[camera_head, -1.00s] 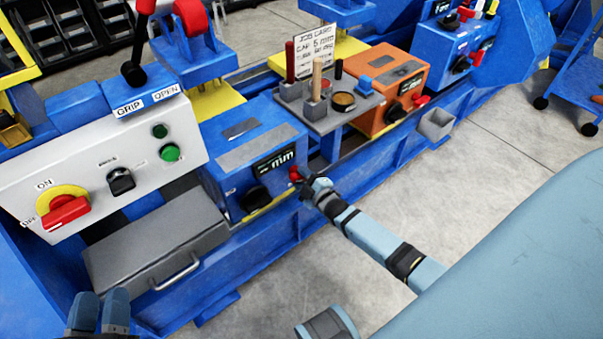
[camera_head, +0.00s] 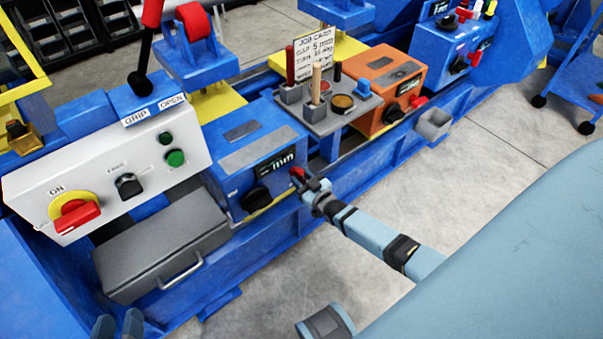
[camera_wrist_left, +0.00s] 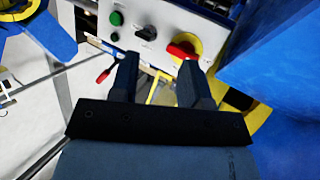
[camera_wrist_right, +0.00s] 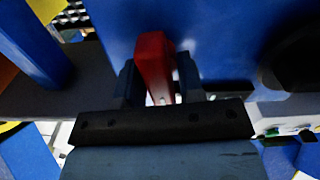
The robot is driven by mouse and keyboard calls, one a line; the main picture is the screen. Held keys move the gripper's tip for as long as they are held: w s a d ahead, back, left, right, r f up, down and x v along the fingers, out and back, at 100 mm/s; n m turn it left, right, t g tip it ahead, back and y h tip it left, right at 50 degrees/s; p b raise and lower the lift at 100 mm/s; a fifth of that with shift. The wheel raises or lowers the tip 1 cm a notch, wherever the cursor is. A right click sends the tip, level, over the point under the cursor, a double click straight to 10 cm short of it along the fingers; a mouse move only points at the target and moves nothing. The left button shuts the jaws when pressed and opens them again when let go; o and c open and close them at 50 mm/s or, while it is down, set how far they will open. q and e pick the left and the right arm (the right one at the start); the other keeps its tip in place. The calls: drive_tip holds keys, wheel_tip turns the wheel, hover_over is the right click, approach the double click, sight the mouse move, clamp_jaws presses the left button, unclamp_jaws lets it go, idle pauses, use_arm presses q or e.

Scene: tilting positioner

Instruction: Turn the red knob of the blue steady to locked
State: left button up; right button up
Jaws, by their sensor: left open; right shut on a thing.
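The near blue steady (camera_head: 232,185) has a black display, a black knob (camera_head: 257,198) and a small red knob (camera_head: 298,173) at its right front corner. My right gripper (camera_head: 312,184) is shut on the red knob. In the right wrist view, the red knob (camera_wrist_right: 153,62) stands between the two fingers of my right gripper (camera_wrist_right: 157,82). The knob's lock markings cannot be read. My left gripper (camera_head: 118,326) is at the bottom left, away from the steady. In the left wrist view, my left gripper (camera_wrist_left: 157,78) is open and empty.
A grey control panel (camera_head: 100,170) with a red and yellow switch (camera_head: 75,215) is at left. A grey lidded box (camera_head: 160,245) lies before it. A tool tray (camera_head: 345,113) and an orange steady (camera_head: 375,70) stand right of the blue steady. The floor (camera_head: 480,180) at right is clear.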

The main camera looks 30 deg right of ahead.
drive_tip(key=shift+m, duration=0.8)
use_arm(q)
drive_tip(key=shift+s+a+f, duration=0.15)
drive_tip(key=shift+s+f, duration=0.15)
drive_tip(key=shift+f, duration=0.3)
drive_tip(key=shift+w+r, duration=0.15)
use_arm(e)
drive_tip(key=o, duration=0.7)
drive_tip(key=shift+c, duration=0.2)
drive_tip(key=shift+o, duration=0.2)
use_arm(q)
drive_tip(key=shift+w+r, duration=0.15)
drive_tip(key=shift+r, duration=0.1)
